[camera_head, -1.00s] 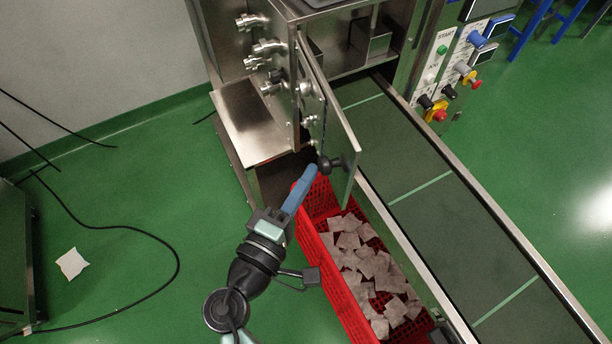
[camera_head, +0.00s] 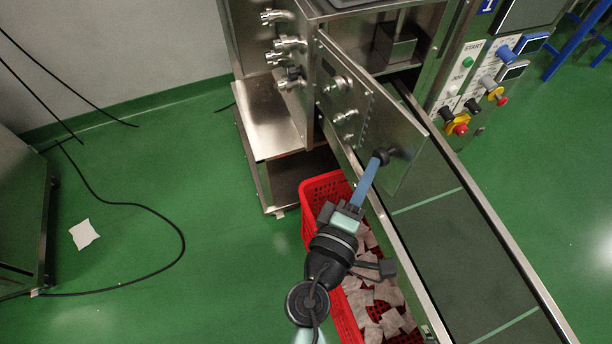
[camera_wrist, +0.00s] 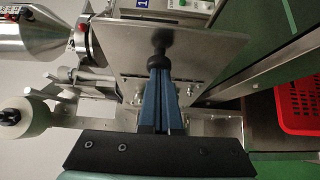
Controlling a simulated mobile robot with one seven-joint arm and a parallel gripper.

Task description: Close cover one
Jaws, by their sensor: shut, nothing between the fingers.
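The cover (camera_head: 345,95) is a flat metal plate with a black round knob (camera_head: 393,153) near its free end. It stands swung out from the machine at an angle, with its free end over the conveyor. The plate (camera_wrist: 215,58) and knob (camera_wrist: 160,46) also fill the upper middle of the wrist view. My gripper (camera_head: 379,155) has blue fingers, shut with nothing between them. Its fingertips (camera_wrist: 165,68) are right at the knob, on its near side in the head view. Whether they press on it, I cannot tell.
The conveyor (camera_head: 425,203) runs down to the lower right behind the cover. A red crate (camera_head: 318,195) of teabags sits below my arm. The control panel (camera_head: 465,90) is at upper right.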

